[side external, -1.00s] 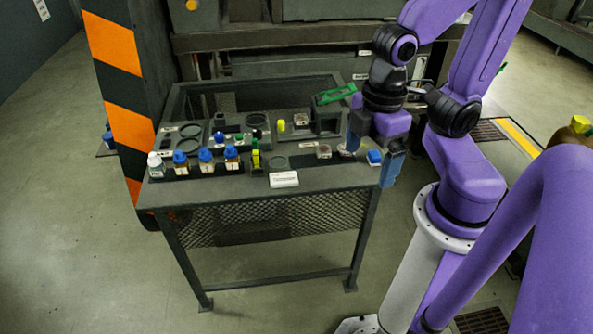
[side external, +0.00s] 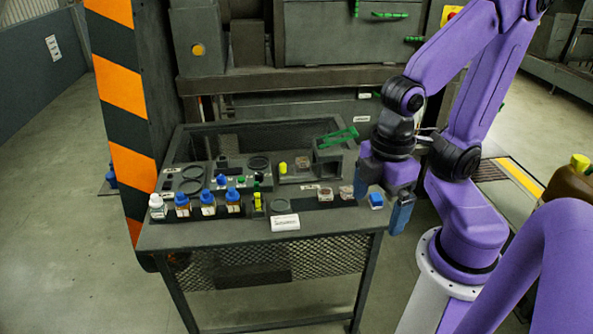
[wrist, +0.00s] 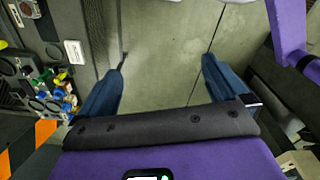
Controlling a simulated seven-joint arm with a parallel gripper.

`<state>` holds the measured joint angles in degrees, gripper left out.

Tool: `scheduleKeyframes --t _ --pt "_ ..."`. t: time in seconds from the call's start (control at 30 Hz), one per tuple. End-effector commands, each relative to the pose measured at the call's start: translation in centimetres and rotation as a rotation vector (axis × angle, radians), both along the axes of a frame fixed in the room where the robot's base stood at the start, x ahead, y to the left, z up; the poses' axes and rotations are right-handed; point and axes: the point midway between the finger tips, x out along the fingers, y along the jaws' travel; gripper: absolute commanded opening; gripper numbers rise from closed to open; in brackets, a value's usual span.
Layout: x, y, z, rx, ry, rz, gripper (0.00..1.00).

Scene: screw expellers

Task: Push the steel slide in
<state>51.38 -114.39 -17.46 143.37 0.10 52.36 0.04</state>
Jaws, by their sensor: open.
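I cannot pick out the steel slide with certainty in either current view. The large grey machine (side external: 345,55) stands behind the bench, with a dark horizontal beam (side external: 300,82) across its front. My gripper (side external: 382,196) is at the right end of the bench, pointing down, with its two blue fingers spread and nothing held between them. In the wrist view, my gripper (wrist: 163,66) also shows its fingers wide apart, with bare concrete floor beyond them.
The dark bench (side external: 210,236) carries several blue-capped bottles (side external: 208,204), a white label card (side external: 285,223) and a green clip-like part (side external: 338,138). An orange-and-black striped post (side external: 122,95) stands left. Floor in front is open.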

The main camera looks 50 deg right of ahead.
Motion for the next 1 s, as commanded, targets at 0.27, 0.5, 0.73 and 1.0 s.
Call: scheduleKeyframes --t 0.27,0.5,0.73,1.0 --pt "0.0 0.0 0.0 0.000 0.000 0.000 1.00" --pt "0.0 0.0 0.0 0.000 0.000 0.000 0.97" --pt "2.3 1.1 0.4 -0.012 -0.014 0.016 0.50" --pt "12.1 3.4 1.0 -0.072 -0.061 0.102 0.50"
